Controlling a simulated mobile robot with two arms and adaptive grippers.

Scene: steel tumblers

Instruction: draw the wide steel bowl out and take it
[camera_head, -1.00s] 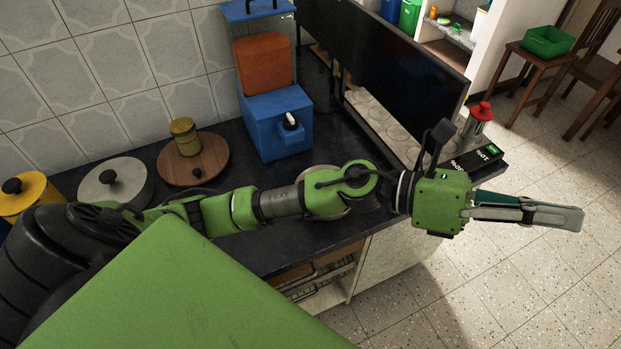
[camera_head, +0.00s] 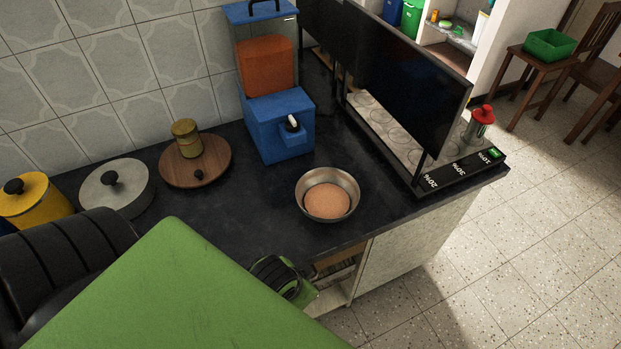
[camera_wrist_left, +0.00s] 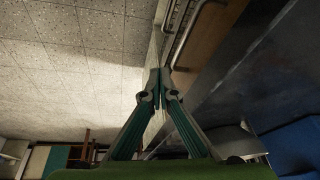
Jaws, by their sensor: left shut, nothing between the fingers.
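A wide steel bowl (camera_head: 327,175) stands upright on the dark counter, near its front edge, in the head view. Its bottom shows a flat copper-brown disc; I cannot tell whether this is contents or the bowl's own base. My left gripper (camera_wrist_left: 160,76) is shut and empty in the left wrist view. Its fingertips meet near the cabinet front. My right gripper is in neither view.
A blue dispenser (camera_head: 278,125) stands behind the bowl, and a dark screen panel (camera_head: 412,85) to its right. An open shelf (camera_head: 335,292) lies under the counter.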

